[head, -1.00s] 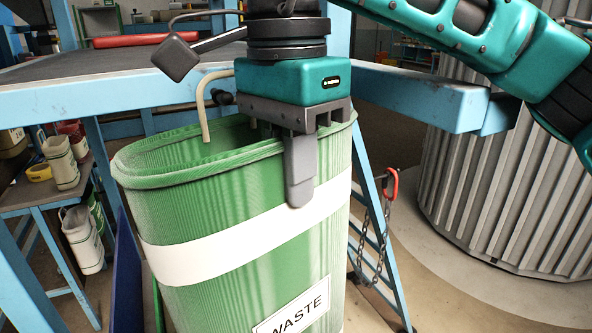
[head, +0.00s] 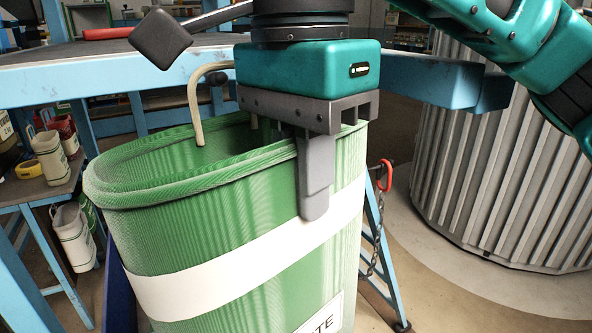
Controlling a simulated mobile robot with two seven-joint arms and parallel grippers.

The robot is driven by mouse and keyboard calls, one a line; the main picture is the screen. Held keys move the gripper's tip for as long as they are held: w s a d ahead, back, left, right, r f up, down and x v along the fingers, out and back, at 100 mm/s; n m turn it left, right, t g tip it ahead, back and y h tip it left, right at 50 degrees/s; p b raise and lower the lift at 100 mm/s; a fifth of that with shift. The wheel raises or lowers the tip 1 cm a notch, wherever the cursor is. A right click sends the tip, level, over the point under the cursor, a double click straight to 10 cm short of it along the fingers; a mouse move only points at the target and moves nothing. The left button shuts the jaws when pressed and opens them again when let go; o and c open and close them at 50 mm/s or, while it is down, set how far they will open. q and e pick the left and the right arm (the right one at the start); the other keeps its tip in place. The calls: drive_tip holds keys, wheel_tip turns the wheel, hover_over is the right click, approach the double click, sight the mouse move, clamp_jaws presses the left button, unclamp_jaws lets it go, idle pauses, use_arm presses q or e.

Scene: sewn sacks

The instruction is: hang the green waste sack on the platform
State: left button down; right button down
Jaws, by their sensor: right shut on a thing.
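The green waste sack (head: 240,245) stands upright and open-mouthed in the head view, with a white band and a partly cut-off label. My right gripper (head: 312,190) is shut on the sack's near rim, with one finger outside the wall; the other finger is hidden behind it. The blue platform (head: 120,78) is behind and above the sack. My left gripper is not in view.
A large ribbed grey cylinder (head: 500,180) stands at right. A blue ladder-like frame (head: 385,265) with a chain and red clip (head: 386,175) is beside the sack. A low shelf at left holds small white sacks (head: 50,157). Bare floor shows between frame and cylinder.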

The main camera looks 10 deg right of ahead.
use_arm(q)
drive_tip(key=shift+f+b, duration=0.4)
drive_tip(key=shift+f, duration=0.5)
use_arm(e)
drive_tip(key=s, duration=0.1)
drive_tip(key=s+d, duration=0.1)
drive_tip(key=s+f, duration=0.1)
drive_tip(key=shift+s+d+f, duration=0.1)
drive_tip(key=shift+s+d, duration=0.15)
drive_tip(key=shift+d, duration=0.1)
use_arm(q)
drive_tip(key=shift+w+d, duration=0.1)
